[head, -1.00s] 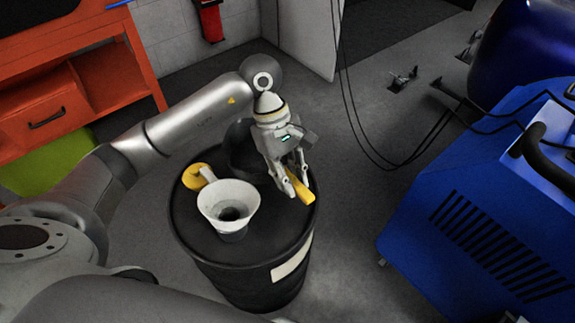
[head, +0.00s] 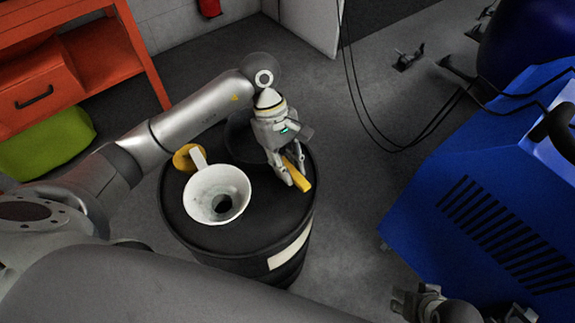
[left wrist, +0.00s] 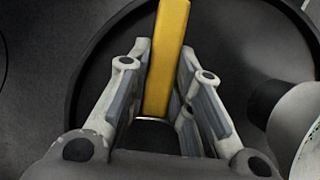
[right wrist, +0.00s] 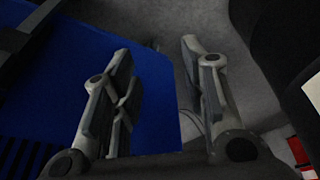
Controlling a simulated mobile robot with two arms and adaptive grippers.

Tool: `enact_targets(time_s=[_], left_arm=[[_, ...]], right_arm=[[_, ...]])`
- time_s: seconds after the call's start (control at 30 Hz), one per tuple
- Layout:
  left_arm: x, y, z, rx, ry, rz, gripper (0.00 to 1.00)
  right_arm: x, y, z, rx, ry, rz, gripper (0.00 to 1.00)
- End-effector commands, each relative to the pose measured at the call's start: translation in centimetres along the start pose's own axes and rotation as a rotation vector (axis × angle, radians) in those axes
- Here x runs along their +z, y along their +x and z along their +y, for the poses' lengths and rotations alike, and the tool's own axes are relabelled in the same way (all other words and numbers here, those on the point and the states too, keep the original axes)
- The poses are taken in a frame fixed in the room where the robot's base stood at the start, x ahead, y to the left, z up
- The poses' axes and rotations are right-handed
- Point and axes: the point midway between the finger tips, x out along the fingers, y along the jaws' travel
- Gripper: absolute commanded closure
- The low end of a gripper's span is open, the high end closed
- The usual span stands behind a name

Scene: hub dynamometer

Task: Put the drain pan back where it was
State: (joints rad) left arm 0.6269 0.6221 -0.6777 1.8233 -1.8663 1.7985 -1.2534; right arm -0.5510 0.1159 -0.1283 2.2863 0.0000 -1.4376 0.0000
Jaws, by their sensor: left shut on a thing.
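A dark round pan (head: 236,130) shows partly behind my left gripper (head: 290,180), over the top of a black drum (head: 255,225). My left gripper is shut on a yellow bar-like handle (head: 304,180), which juts out past its fingers. In the left wrist view the yellow handle (left wrist: 168,50) runs between the two fingers. The gripper hides where handle and pan would meet, so I cannot tell how they join or whether the pan touches the drum. My right gripper (right wrist: 155,70) is open and empty beside the blue machine.
A white funnel (head: 207,188) stands on the drum, left of my left gripper, near a yellow cap (head: 186,157). The blue machine (head: 500,200) stands at right, with black cables (head: 375,130) on the floor. A red workbench (head: 75,65) is at upper left. Grey floor lies between drum and machine.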

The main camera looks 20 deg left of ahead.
Motion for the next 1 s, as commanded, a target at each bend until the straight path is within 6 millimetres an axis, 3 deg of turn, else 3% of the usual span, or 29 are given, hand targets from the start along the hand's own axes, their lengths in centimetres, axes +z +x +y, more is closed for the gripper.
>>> enact_targets(time_s=[0.5, 0.53, 0.67, 1.0], left_arm=[[-0.15, 0.4, 0.02, 0.001, 0.001, 0.001, 1.0], [-0.14, 0.39, 0.01, 0.0, 0.001, 0.001, 0.77], [-0.13, 0.36, 0.0, 0.0, 0.001, 0.001, 0.6], [-0.11, 0.33, 0.0, 0.0, 0.001, 0.001, 0.58]], right_arm=[[-0.15, -0.86, 0.04, 0.001, 0.001, 0.007, 0.6], [-0.18, -0.99, 0.04, 0.001, 0.001, 0.008, 0.6], [-0.15, -0.96, 0.05, 0.001, 0.001, 0.007, 0.6], [-0.12, -0.94, 0.06, 0.001, 0.001, 0.005, 0.6]])
